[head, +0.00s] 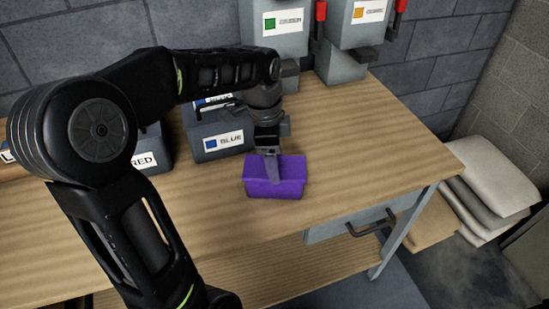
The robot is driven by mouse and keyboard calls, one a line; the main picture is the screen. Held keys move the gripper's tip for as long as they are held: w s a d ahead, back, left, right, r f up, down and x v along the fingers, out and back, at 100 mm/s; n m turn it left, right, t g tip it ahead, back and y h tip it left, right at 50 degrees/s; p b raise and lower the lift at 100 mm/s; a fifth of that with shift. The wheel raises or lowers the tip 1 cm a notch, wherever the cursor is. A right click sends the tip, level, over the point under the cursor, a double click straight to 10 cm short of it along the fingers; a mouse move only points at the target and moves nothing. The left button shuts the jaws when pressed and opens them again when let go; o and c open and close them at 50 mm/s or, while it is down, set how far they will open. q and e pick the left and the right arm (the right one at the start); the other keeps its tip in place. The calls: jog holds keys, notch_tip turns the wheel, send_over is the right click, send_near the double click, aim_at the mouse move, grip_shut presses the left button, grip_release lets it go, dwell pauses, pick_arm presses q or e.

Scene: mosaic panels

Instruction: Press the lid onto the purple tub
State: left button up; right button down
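The purple tub (287,188) stands upright on the wooden workbench, near its front edge. Its top looks flat and purple; I cannot tell a separate lid from the tub at this size. My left gripper (271,180) points down over the tub from behind, with its grey fingertip end at or just above the top. The fingers overlap in this view, so I cannot tell whether they are open or shut, or whether they touch the tub. My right gripper is not in view.
A bin labelled BLUE (211,139) stands behind and left of the tub; a bin labelled RED (153,157) is farther left. GREEN (287,43) and orange-marked (352,55) dispensers stand at the back. The workbench (375,150) is clear right of the tub.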

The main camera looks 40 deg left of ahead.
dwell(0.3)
pick_arm(q)
jog(key=o, duration=1.4)
jog(key=shift+o, duration=0.5)
jog(key=shift+r+p, duration=2.75)
jog(key=shift+r, duration=0.75)
jog(key=shift+c, duration=0.6)
grip_shut()
